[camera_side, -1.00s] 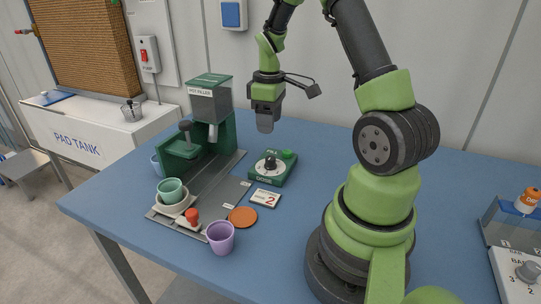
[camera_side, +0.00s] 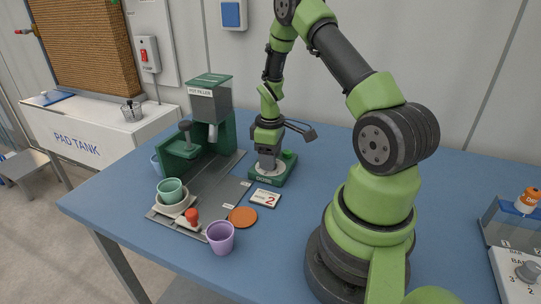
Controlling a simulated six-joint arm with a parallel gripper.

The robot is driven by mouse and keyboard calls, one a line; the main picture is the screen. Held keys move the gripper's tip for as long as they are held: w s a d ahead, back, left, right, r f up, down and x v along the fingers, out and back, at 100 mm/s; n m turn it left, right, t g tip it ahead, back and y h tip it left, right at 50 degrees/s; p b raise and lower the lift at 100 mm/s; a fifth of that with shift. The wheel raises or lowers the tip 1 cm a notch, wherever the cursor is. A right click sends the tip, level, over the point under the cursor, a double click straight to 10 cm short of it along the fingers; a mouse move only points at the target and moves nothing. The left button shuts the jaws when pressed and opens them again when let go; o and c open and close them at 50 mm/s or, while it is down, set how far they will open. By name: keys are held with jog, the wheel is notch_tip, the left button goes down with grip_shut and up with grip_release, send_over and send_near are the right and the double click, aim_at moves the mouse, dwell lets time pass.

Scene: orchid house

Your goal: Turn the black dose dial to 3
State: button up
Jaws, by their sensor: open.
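The green dose box (camera_side: 286,178) stands on the blue table, right of the pot filler. My gripper (camera_side: 266,168) points straight down over the box's round dial face, with its jaws open. The black dose dial is hidden behind the gripper, so I cannot see where its pointer stands or whether the fingers touch it. A green button (camera_side: 288,155) shows on the box's back right corner. A small card reading 2 (camera_side: 265,198) lies in front of the box.
The green pot filler (camera_side: 211,100) stands left on a grey tray (camera_side: 226,190). A teal cup (camera_side: 171,190), a red-knobbed piece (camera_side: 192,217), an orange disc (camera_side: 242,217) and a purple cup (camera_side: 220,238) are near the front. A bank box (camera_side: 520,268) sits at far right.

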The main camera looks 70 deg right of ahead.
jog(key=shift+c, duration=0.4)
jog(key=c, duration=0.8)
jog(key=shift+c, duration=0.2)
jog(key=shift+m, duration=0.3)
jog(key=m, duration=1.1)
jog(key=shift+m, duration=0.3)
jog(key=o, duration=0.9)
